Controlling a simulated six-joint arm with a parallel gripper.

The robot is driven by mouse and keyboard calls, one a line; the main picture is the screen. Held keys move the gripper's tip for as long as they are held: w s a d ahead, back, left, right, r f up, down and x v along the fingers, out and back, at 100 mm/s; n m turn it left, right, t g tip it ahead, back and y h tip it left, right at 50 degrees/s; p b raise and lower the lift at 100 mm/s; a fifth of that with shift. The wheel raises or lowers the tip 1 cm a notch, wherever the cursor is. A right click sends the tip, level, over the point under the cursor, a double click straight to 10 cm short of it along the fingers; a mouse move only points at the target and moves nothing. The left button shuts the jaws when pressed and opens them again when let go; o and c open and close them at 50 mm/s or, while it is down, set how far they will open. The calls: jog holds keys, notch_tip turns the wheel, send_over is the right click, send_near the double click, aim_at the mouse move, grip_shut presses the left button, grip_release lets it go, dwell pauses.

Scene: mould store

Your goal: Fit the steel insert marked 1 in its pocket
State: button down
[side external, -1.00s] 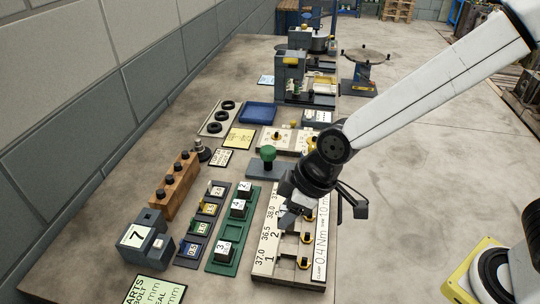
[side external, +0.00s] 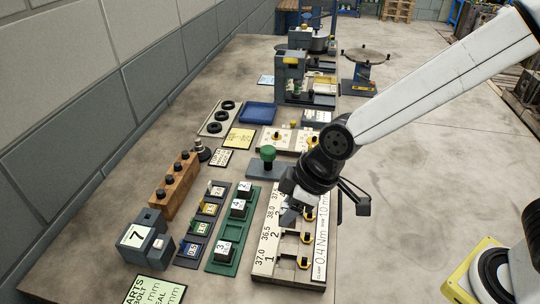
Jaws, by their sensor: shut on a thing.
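My gripper (side external: 290,203) is over the far half of the white pocket board (side external: 264,274). Its jaws are shut on a small grey block, probably a steel insert, mostly hidden by the jaws. Its mark does not show, and I cannot tell whether it touches the board. The board has a row of pockets with black and yellow clamps (side external: 306,238) along the right side. Numbers such as 37.0, 36.5 and 38.0 are printed on its left side. The green tray (side external: 221,268), left of the board, holds several white-topped inserts (side external: 224,247) and has an empty place among them.
A green knob on a grey base (side external: 267,154) stands just beyond the tray and board.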

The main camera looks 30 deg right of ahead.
aim_at(290, 226)
jog(key=shift+r, duration=1.15)
jog(key=shift+f+n, duration=0.15)
jog(key=shift+n, duration=0.15)
jog(key=shift+s+f+n+g+y, duration=0.1)
jog(key=shift+f+n+g+y, duration=0.3)
jog(key=shift+n, duration=0.65)
jog(key=shift+f+n+g+y, duration=0.1)
jog(key=shift+f+n+g, duration=0.3)
jog(key=shift+f+n, duration=0.5)
jog(key=n, duration=0.1)
jog(key=f+n+g, duration=0.1)
jog(key=n, duration=0.2)
jog(key=shift+s+f+n+g, duration=0.2)
jog(key=shift+f+n+g, duration=0.05)
jog(key=shift+n+g, duration=0.1)
jog(key=n, duration=0.1)
jog(key=f+n+g, duration=0.1)
jog(key=n, duration=0.1)
jog(key=f+n+g, duration=0.1)
jog(key=shift+s+a+n, duration=0.2)
jog(key=shift+a+n, duration=0.05)
jog(key=shift+n, duration=0.15)
jog(key=n, duration=0.2)
jog(key=f+n+g+h, duration=0.1)
jog(key=n, duration=0.1)
jog(key=shift+s+a+f, duration=0.1)
jog(key=shift+s+a, duration=0.05)
jog(key=shift+s, duration=0.1)
jog(key=shift+f, duration=0.2)
jog(key=shift+f, duration=2.4)
